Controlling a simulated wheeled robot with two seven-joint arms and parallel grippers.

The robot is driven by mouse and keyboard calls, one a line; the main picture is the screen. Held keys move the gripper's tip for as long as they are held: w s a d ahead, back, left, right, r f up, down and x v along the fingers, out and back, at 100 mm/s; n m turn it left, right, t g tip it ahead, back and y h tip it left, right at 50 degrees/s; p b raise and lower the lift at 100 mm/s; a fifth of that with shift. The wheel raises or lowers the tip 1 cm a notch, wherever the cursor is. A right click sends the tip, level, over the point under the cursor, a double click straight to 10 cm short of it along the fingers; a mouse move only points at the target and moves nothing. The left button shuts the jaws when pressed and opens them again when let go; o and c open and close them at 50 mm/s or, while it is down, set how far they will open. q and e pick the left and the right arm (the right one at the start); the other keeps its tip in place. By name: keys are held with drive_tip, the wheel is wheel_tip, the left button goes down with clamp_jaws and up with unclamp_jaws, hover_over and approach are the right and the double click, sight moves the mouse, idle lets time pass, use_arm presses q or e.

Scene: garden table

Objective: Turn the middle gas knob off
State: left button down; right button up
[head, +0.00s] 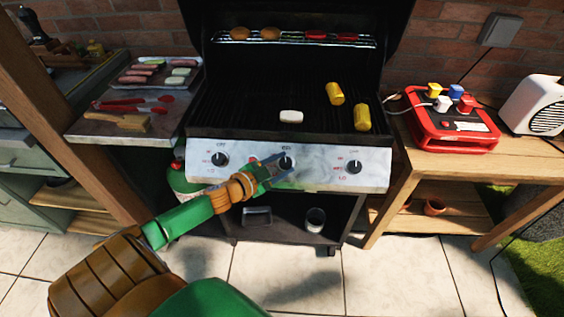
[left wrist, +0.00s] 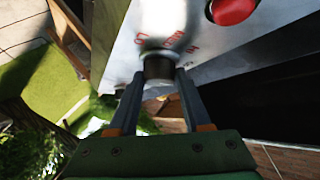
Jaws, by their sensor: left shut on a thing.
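The middle gas knob (head: 287,163) is a dark round knob on the grill's silver front panel (head: 330,182). My left gripper (head: 275,166) reaches it from the lower left and partly covers it. In the left wrist view, the two fingers of my left gripper (left wrist: 160,95) close around the sides of the dark knob (left wrist: 158,68). Red lettering shows beside the knob on the panel. The knob's pointer is not clear. My right gripper is not in view.
The left knob (head: 220,160) and right knob (head: 354,167) flank it. A red button (left wrist: 232,10) is close by on the panel. Corn (head: 362,117) and a white piece (head: 291,117) lie on the grill. A red box (head: 450,125) stands on the wooden table at right.

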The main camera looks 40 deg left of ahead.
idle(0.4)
use_arm(q)
drive_tip(key=shift+c, duration=1.8)
unclamp_jaws()
drive_tip(key=p+v, duration=0.1)
drive_tip(key=v, duration=0.6)
